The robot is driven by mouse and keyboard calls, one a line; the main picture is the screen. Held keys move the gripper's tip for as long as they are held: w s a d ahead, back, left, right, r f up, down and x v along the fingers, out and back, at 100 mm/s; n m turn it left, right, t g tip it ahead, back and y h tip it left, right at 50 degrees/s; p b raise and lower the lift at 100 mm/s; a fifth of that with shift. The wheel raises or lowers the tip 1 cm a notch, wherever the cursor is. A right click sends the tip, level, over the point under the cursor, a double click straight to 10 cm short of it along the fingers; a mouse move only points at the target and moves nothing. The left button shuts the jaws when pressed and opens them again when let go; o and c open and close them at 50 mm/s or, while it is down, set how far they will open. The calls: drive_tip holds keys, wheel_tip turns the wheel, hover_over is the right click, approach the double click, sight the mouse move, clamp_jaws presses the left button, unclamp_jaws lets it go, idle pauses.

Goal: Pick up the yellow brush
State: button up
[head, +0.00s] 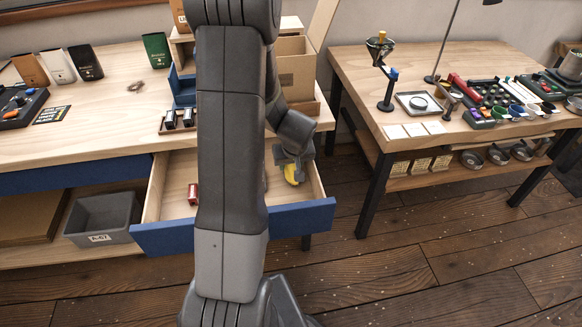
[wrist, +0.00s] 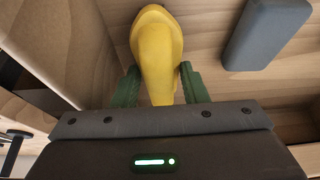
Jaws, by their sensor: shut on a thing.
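The yellow brush (wrist: 156,50) shows in the wrist view as a smooth yellow body between the two green fingertips. My gripper (wrist: 157,88) is shut on it. In the head view a small part of the yellow brush (head: 292,174) shows beside my gripper (head: 291,160), over the right part of the open drawer (head: 235,232). I cannot tell whether the brush touches the drawer floor. Its far end and bristles are not clearly visible.
A red object (head: 193,193) lies in the drawer, left of my arm. In the wrist view a grey block (wrist: 267,33) lies right of the brush. The drawer walls stand close around. A grey bin (head: 103,220) is on the lower shelf; a second table (head: 455,120) stands right.

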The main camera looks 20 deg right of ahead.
drive_tip(key=shift+r, duration=0.1)
drive_tip(key=shift+r, duration=0.5)
drive_tip(key=s+b, duration=0.1)
drive_tip(key=s, duration=0.3)
drive_tip(key=shift+s+a+f+b, duration=0.1)
drive_tip(key=shift+a+b, duration=0.25)
drive_tip(key=shift+a, duration=0.05)
wheel_tip(320, 180, up, 14)
drive_tip(key=p, duration=0.2)
